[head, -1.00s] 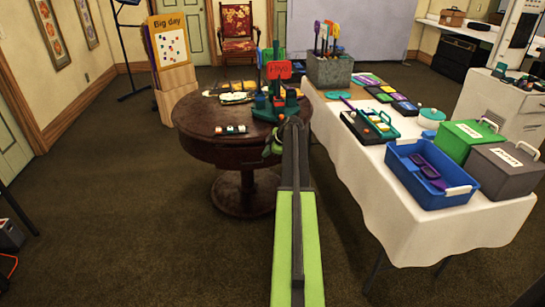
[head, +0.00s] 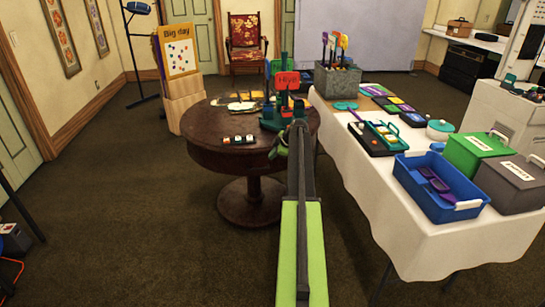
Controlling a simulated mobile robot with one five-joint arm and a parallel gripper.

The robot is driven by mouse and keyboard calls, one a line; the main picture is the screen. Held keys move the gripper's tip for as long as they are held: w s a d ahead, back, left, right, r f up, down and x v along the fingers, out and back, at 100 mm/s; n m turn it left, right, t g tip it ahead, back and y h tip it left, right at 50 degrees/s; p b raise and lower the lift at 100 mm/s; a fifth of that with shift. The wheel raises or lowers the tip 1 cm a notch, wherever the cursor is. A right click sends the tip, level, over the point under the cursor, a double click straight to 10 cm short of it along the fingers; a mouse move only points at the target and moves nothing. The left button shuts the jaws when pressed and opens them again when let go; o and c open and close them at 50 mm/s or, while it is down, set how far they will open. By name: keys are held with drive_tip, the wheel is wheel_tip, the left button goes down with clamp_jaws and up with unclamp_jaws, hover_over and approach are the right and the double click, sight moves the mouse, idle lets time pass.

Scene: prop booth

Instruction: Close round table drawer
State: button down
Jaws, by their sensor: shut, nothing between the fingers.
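The round table (head: 205,139) is dark brown wood on a thick pedestal, left of centre in the head view. Its curved apron (head: 222,163) shows below the top. I cannot make out an open drawer; the right part of the apron is hidden behind my arm. My gripper (head: 279,146) is small and dark at the far end of my green and grey arm, in front of the table's right front edge. It looks shut and empty. I cannot tell whether it touches the table.
On the table are a red sign on a green stand (head: 287,82), a small block strip (head: 238,140) and flat items. A white-clothed table (head: 425,240) with a blue bin (head: 437,205) stands close on the right. A poster stand (head: 180,50) is behind left.

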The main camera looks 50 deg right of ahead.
drive_tip(key=shift+w+f, duration=0.1)
drive_tip(key=shift+a, duration=0.1)
drive_tip(key=s+a+r+p, duration=0.2)
drive_tip(key=s+r+p, duration=0.6)
drive_tip(key=s, duration=0.1)
drive_tip(key=shift+s+a, duration=0.15)
drive_tip(key=shift+a, duration=0.1)
